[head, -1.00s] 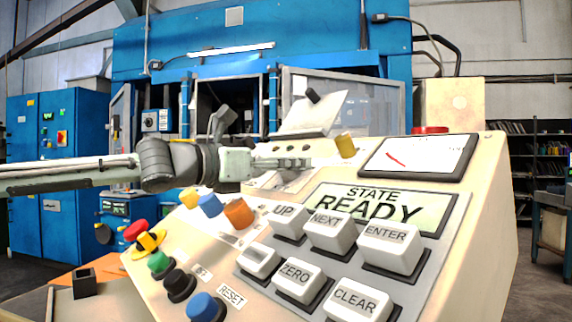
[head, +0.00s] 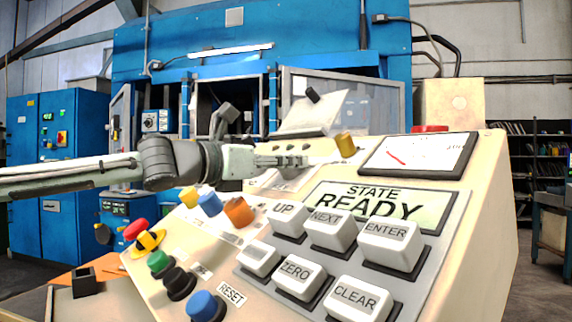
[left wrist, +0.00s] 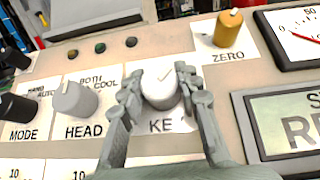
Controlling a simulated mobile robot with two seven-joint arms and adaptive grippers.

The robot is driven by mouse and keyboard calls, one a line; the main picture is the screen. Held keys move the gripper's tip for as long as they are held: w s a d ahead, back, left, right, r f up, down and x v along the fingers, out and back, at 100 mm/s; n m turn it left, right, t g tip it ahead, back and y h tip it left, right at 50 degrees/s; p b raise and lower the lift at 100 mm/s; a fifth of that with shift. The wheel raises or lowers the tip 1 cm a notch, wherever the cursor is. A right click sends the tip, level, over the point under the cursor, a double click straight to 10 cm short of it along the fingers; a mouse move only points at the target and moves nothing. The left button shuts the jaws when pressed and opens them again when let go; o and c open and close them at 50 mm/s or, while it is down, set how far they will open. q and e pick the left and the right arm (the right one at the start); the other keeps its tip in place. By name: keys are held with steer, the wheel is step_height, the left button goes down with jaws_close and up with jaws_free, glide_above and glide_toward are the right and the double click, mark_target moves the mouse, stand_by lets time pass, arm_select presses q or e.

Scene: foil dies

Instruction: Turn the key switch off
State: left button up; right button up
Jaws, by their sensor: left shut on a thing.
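The key switch (left wrist: 158,92) is a pale round knob on a white plate whose label shows as "KE", the rest covered. Its light pointer line tilts a little to the right of straight up in the left wrist view. My left gripper (left wrist: 161,84) is shut on this knob, one finger on each side of it. In the head view my left gripper (head: 284,161) reaches in from the left, low over the upper part of the panel, and the key switch is hidden there. My right gripper is not in view.
A yellow ZERO knob (left wrist: 228,28) stands to the right of the key switch, and a grey HEAD knob (left wrist: 74,101) to the left. Beyond HEAD is a black MODE knob (left wrist: 18,107). The READY display (head: 375,205) and white push-buttons (head: 332,229) fill the nearer panel.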

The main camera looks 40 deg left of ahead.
arm_select(q)
steer(key=shift+d+f+n+y, duration=0.1)
steer(key=shift+n+y, duration=1.7)
steer(key=shift+n, duration=0.2)
steer(key=n+g+y+p, duration=0.1)
steer(key=n, duration=0.1)
steer(key=n+g+y+p, duration=0.1)
steer(key=n+y+p, duration=0.1)
steer(key=n+g+y+p, duration=0.1)
steer(key=n+p, duration=0.1)
steer(key=shift+r+y, duration=0.25)
steer(key=shift+y, duration=0.15)
steer(key=n+g+y+p, duration=0.1)
steer(key=n+g+y, duration=0.1)
steer(key=n, duration=0.1)
steer(key=shift+f, duration=0.1)
steer(key=shift+n+g+y, duration=0.5)
steer(key=shift+n+g, duration=0.5)
steer(key=shift+n, duration=0.1)
steer(key=n+g, duration=0.5)
steer(key=shift+f+n+y, duration=0.1)
steer(key=shift+n+y, duration=0.2)
steer(key=shift+y, duration=0.1)
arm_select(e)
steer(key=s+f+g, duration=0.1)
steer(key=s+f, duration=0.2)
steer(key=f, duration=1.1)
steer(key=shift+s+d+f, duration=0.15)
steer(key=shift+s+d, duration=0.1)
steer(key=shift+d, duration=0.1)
